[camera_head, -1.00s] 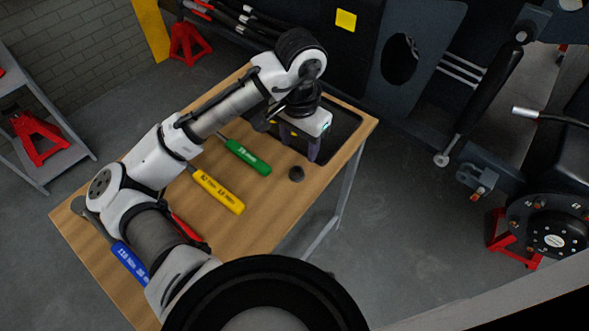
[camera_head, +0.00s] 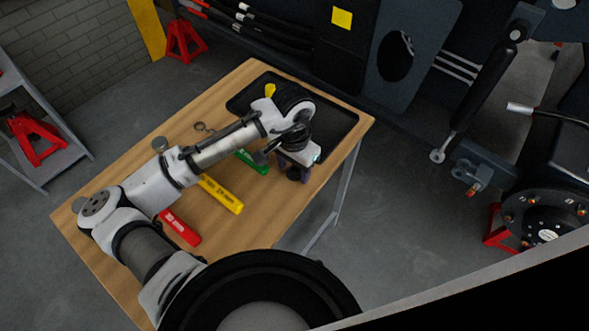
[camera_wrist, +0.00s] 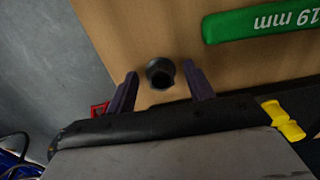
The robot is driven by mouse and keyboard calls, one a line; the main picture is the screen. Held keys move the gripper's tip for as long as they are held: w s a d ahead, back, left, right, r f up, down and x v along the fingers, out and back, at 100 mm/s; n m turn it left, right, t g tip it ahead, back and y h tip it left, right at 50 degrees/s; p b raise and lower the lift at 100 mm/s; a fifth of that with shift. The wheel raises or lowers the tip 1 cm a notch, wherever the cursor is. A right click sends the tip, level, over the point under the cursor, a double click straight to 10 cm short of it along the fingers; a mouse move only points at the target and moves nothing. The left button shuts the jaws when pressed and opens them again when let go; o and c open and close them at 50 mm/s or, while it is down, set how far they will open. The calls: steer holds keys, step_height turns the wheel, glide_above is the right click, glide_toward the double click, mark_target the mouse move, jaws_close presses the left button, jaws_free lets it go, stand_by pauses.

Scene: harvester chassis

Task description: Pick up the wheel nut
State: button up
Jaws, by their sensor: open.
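The wheel nut (camera_wrist: 161,74) is a small dark round piece with a hollow centre on the wooden table. In the wrist view it lies between the tips of my gripper's two purple fingers, with a gap on each side. My gripper (camera_wrist: 161,73) is open and holds nothing. In the head view my gripper (camera_head: 293,172) is low over the table near its right edge, and the nut (camera_head: 294,174) shows as a dark spot between the fingers, partly hidden. I cannot tell its exact height over the table.
A green-handled tool marked 19 mm (camera_wrist: 265,22) lies close to the nut. Yellow (camera_head: 221,195) and red (camera_head: 181,228) handles lie further left on the table (camera_head: 262,232). A black tray (camera_head: 338,127) sits at the back. The table's right edge is close to my gripper.

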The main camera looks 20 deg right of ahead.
steer(key=c, duration=1.1)
